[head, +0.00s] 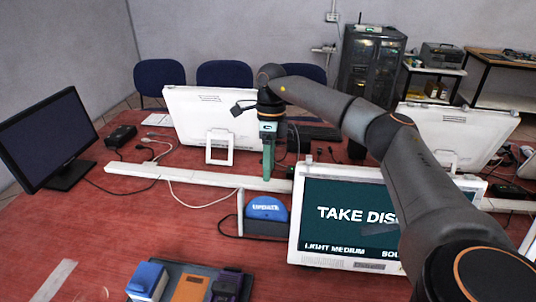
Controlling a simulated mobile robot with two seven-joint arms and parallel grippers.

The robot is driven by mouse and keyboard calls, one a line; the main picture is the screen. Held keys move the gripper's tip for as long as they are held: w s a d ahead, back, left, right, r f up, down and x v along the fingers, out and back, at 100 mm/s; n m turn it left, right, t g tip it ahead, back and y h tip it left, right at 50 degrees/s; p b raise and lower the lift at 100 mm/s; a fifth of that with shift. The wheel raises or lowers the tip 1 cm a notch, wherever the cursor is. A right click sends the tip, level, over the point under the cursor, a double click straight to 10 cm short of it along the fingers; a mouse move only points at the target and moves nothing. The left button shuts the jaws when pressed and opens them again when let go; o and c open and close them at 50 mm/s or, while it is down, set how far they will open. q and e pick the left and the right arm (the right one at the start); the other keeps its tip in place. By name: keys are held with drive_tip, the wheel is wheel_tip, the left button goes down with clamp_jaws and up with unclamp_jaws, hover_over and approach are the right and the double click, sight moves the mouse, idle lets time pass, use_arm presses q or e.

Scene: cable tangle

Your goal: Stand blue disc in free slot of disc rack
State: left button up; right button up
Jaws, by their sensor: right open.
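A blue piece with a rounded top and white "UPDATE" lettering (267,206) stands upright in a dark block-like holder (264,228) left of the near screen; it looks like the blue disc. Its lower part is hidden in the holder. My right gripper (268,172) points down above and slightly behind it, apart from it, with greenish fingers; it is open and holds nothing visible. No rack with a clearly free slot can be made out. A dark tray (172,267) at the front holds a blue block (147,280), an orange one (190,289) and a purple one (228,287). My left gripper is not in view.
A screen reading "TAKE DIS..." (335,213) stands right of the holder, partly behind my right arm. A white cable channel (200,178) crosses the red table (100,235). A black monitor (45,140) stands left. Loose cables lie about; the left front is mostly clear.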

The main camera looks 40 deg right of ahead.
sight(267, 197)
drive_tip(key=shift+b+x, duration=3.7)
drive_tip(key=shift+x, duration=1.25)
drive_tip(key=shift+w, duration=0.1)
clamp_jaws()
drive_tip(key=p+v, duration=1)
drive_tip(key=v, duration=0.3)
